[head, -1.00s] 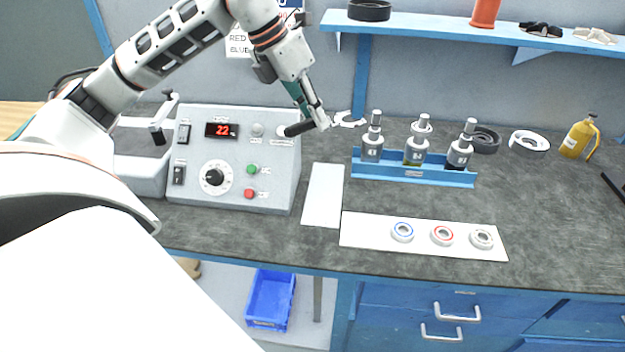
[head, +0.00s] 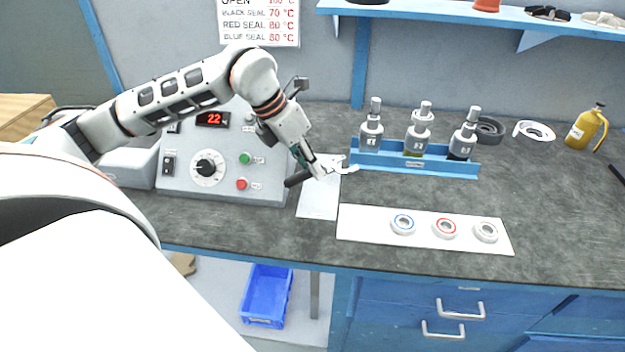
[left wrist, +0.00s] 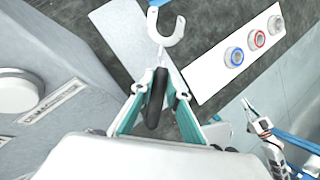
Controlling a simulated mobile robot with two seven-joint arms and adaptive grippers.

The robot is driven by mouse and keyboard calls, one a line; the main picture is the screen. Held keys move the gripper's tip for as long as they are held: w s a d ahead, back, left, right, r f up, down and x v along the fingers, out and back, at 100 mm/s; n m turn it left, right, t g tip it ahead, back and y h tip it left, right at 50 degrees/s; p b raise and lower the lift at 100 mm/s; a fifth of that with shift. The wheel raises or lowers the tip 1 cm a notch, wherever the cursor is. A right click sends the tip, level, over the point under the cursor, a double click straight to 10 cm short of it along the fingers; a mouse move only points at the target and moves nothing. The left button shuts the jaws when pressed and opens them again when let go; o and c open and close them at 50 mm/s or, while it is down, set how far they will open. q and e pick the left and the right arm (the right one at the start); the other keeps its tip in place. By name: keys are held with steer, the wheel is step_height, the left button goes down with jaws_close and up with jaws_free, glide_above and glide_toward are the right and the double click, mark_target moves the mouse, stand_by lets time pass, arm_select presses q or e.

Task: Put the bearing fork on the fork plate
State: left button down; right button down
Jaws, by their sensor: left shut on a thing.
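The bearing fork has a black handle (head: 297,180) and a pale U-shaped head (head: 343,166). My left gripper (head: 320,170) is shut on it, and the head points right in the head view. In the left wrist view the black handle (left wrist: 155,98) is between the fingers (left wrist: 160,108), with the fork head (left wrist: 167,38) beyond them. The fork plate (head: 318,204) is a blank white plate beside the control box; it also shows in the left wrist view (left wrist: 117,38). The fork is over its far end; I cannot tell the height. My right gripper (left wrist: 256,118) shows small in the left wrist view, its opening unclear.
The control box (head: 222,165) stands left of the plate. A blue rack (head: 415,164) with several metal tools is behind. A white strip (head: 370,226) with blue, red and grey bearings lies to the right. Dark bench top is free further right.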

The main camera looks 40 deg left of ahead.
arm_select(q)
steer(key=shift+f, duration=1.95)
steer(key=shift+r, duration=0.1)
steer(key=shift+b, duration=0.3)
steer(key=c, duration=2.4)
jaws_free()
steer(key=shift+f, duration=0.25)
steer(key=shift+o, duration=0.8)
